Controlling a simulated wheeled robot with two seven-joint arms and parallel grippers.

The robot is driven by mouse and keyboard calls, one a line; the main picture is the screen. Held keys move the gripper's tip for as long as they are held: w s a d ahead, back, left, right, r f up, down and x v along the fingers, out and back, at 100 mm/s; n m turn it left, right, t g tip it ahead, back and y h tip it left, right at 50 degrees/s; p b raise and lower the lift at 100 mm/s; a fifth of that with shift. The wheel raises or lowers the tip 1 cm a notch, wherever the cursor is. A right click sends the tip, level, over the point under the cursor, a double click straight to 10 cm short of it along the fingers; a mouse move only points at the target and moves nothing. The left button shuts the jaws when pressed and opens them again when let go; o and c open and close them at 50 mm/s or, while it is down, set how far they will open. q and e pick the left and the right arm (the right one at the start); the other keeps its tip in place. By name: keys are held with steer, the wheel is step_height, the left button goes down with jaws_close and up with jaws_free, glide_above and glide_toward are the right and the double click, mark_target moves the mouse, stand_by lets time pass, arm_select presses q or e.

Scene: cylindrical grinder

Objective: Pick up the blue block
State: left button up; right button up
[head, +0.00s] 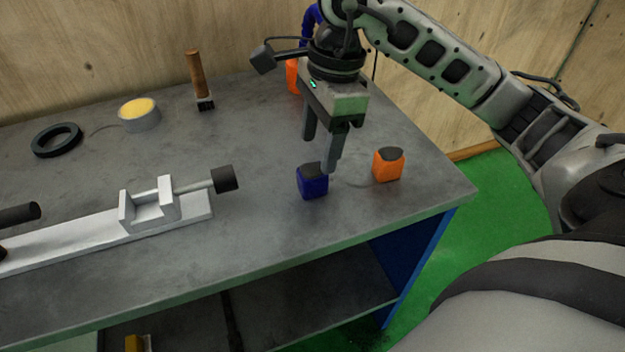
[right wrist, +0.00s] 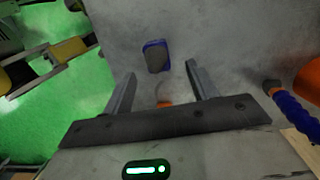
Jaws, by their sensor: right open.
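The blue block (head: 312,183), a small cube with a dark grey top, stands on the grey workbench near its front edge. My right gripper (head: 320,154) is open above and just behind it, fingers pointing down, with one fingertip overlapping the block's edge in the head view. In the right wrist view the blue block (right wrist: 156,57) lies beyond the two spread fingers (right wrist: 161,82), and nothing is between them. I cannot tell whether a finger touches the block. My left gripper is not in view.
An orange block (head: 388,165) with a dark top stands close to the right of the blue one. A vise (head: 150,210) lies to the left. A brush (head: 198,80), a yellow-topped tin (head: 140,114) and a black ring (head: 57,140) are farther back. The bench (head: 260,235) is clear in front.

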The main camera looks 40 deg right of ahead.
mark_target(314, 169)
steer(key=f, duration=0.2)
steer(key=a+f, duration=0.1)
steer(key=f, duration=0.2)
steer(key=shift+s, duration=0.1)
steer(key=c, duration=1.1)
steer(key=shift+o, duration=0.2)
